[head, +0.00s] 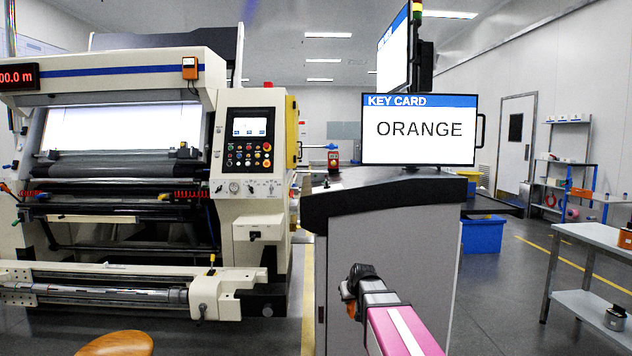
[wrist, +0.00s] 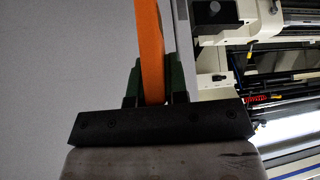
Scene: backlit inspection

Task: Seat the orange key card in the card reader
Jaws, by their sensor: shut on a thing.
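The orange key card (wrist: 150,45) shows in the wrist view as a long orange strip standing edge-on between green finger pads. My gripper (wrist: 154,85) is shut on it, and the pads hide the card's lower end. In the head view my gripper (head: 352,293) is in front of the grey console, at the end of my pink arm link; only a little orange shows there. The monitor (head: 419,129) on the console reads "KEY CARD ORANGE". I cannot tell for sure which thing is the card reader.
The grey console (head: 395,270) stands close behind my gripper. A large roll machine (head: 115,170) with a control panel (head: 250,140) fills the left. A wooden stool (head: 115,344) is at lower left. A metal bench (head: 600,245) is at right, with open floor before it.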

